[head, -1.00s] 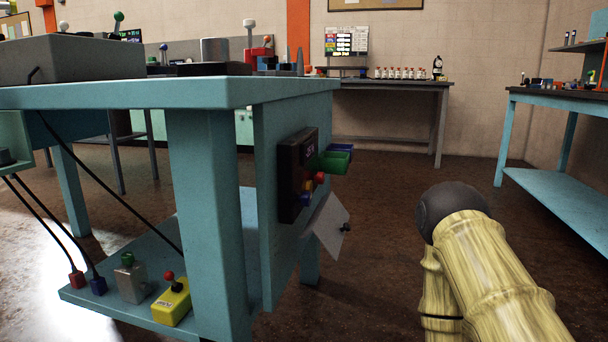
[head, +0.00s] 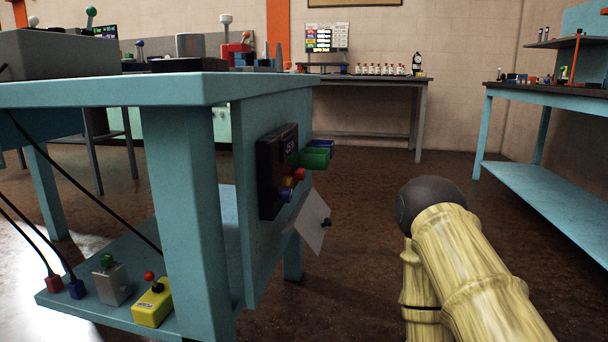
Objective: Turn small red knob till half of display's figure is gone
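A dark panel (head: 268,185) is fixed to the side of the blue workbench. Its small display (head: 290,146) shows a purple figure, seen at a steep angle and too small to read surely. A small red knob (head: 300,174) sticks out below the display, close to an orange knob (head: 288,182) and a blue one (head: 285,194). My arm comes in from the lower right and ends in view at a dark rounded joint, apart from the panel and to its right. My gripper is not visible.
The blue workbench (head: 120,90) fills the left. Green (head: 314,158) and blue bins jut out beyond the panel, and a white sheet (head: 312,220) hangs below. A yellow box (head: 152,304) with a red button stands on the lower shelf. Brown floor (head: 350,250) is open right of the bench.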

